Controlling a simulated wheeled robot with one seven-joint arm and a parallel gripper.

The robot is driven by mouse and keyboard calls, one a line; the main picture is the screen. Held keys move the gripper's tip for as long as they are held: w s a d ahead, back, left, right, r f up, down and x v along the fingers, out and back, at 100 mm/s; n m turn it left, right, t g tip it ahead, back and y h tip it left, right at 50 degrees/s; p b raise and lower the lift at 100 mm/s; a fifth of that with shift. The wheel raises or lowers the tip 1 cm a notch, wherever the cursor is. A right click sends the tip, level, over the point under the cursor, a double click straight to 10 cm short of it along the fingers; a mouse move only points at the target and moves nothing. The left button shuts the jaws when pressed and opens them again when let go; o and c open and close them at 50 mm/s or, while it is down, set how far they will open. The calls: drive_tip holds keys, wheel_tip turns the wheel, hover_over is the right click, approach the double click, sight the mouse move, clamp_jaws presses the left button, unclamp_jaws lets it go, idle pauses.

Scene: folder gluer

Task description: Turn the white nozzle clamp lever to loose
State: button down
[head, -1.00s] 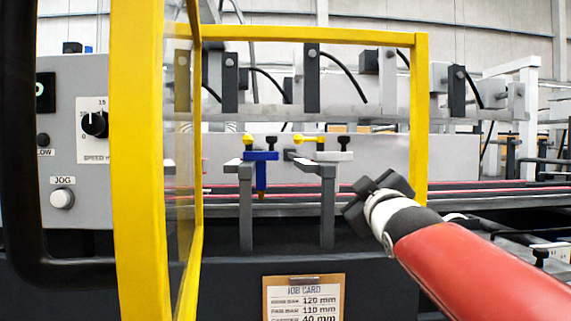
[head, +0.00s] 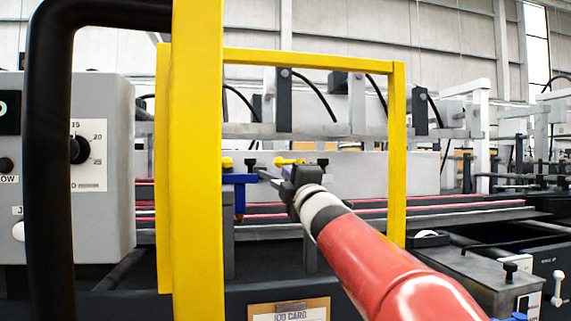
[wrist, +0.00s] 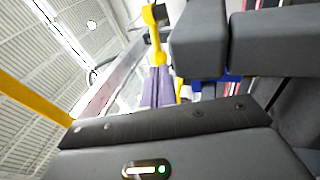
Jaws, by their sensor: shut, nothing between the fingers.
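In the head view my gripper (head: 281,174) is shut and empty, its dark fingers pointing away from me, in front of the white nozzle clamp. The white clamp's body is mostly hidden behind my gripper; its yellow lever (head: 289,161) shows just above the fingers, lying sideways. The blue nozzle clamp (head: 238,180) with its yellow knob (head: 227,162) is just to the left. In the wrist view the fingers (wrist: 228,42) are dark blocks, with a yellow lever (wrist: 157,57) close to their left; I cannot tell whether they touch it.
A yellow guard frame (head: 197,200) stands close on the left, its right post (head: 397,160) beside my arm. A control panel (head: 108,200) is at far left. A job card (head: 290,311) hangs below. Red-edged belts run behind the clamps.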

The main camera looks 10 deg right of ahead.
sight(278, 166)
drive_tip(key=shift+p+x, duration=0.35)
drive_tip(key=shift+x, duration=0.9)
drive_tip(key=shift+w, duration=0.1)
drive_tip(key=shift+w+a+r, duration=0.15)
drive_tip(key=shift+w+a, duration=0.3)
drive_tip(key=shift+w, duration=0.25)
drive_tip(key=shift+s, duration=0.1)
